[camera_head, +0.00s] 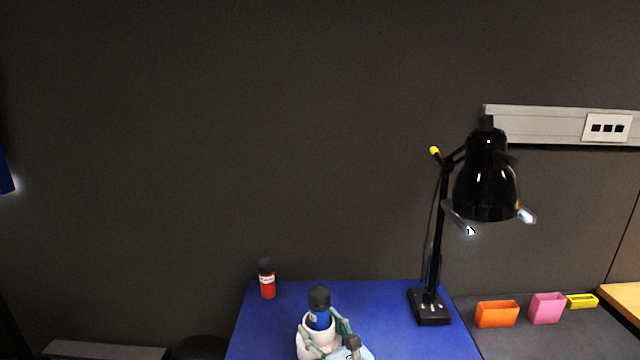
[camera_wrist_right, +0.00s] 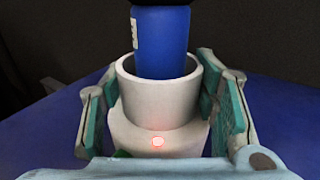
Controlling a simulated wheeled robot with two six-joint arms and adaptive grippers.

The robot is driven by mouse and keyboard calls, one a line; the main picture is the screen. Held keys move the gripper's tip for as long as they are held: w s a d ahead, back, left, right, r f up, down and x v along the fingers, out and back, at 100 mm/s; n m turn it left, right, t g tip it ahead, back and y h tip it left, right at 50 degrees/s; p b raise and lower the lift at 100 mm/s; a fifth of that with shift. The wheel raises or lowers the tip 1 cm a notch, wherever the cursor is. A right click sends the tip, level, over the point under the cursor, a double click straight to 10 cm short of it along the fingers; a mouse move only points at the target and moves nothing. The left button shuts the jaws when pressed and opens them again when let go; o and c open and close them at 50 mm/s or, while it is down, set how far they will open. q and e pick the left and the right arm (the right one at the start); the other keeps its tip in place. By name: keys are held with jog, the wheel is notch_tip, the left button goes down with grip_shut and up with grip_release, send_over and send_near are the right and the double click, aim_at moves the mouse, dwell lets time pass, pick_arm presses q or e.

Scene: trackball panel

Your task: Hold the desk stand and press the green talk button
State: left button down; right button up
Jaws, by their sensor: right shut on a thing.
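The white desk stand (camera_wrist_right: 150,120) is a round cup on a wider base, with a blue cylinder with a black top (camera_wrist_right: 162,42) standing upright in it. In the head view the stand (camera_head: 316,342) is at the bottom middle on the blue table. My right gripper (camera_wrist_right: 156,106) is shut on the stand, one green-padded finger on each side. A small red glowing spot (camera_wrist_right: 158,142) is on the stand's front. A sliver of green (camera_wrist_right: 123,154) shows at its lower left, mostly hidden by my gripper; I cannot tell if it is the talk button. My left gripper is out of view.
A red bottle with a black cap (camera_head: 267,281) stands at the blue table's (camera_head: 385,320) back left. A black desk lamp (camera_head: 487,180) rises from the table's right side. Orange (camera_head: 497,314), pink (camera_head: 547,308) and yellow (camera_head: 582,301) containers sit farther right.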

jog(key=o, duration=1.1)
